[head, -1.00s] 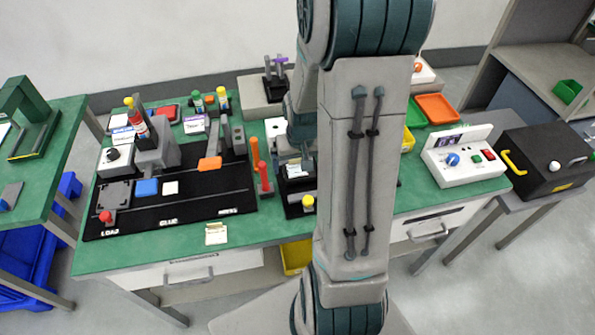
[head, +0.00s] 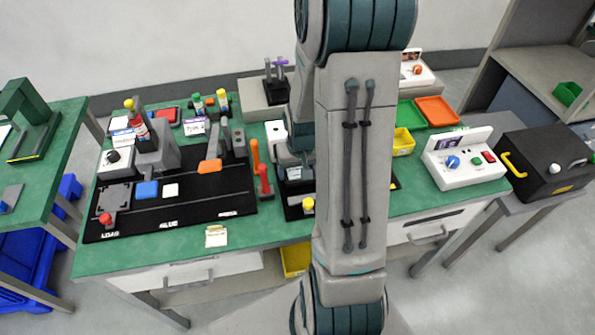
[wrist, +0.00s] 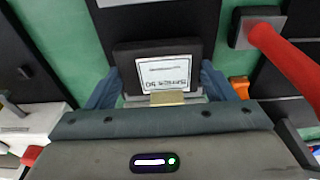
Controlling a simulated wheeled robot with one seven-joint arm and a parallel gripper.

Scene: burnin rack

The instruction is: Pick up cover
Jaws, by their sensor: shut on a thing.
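The cover (wrist: 127,57) is a dark, box-like piece with a white printed label, upside down in the wrist view. My gripper (wrist: 158,76) is shut on it, with one blue-grey finger against each side. A small tan block shows at the cover's near edge. In the head view my gripper (head: 293,170) is over the black fixture (head: 294,212) at mid-table, partly hidden by my arm. The cover's underside is hidden, so I cannot tell whether it still touches what is below.
A red upright handle (wrist: 285,48) stands close to the right of the cover in the wrist view. An orange one (head: 255,157) is beside it in the head view. A white control box (head: 462,165) and a yellow bin (head: 402,142) are to the right.

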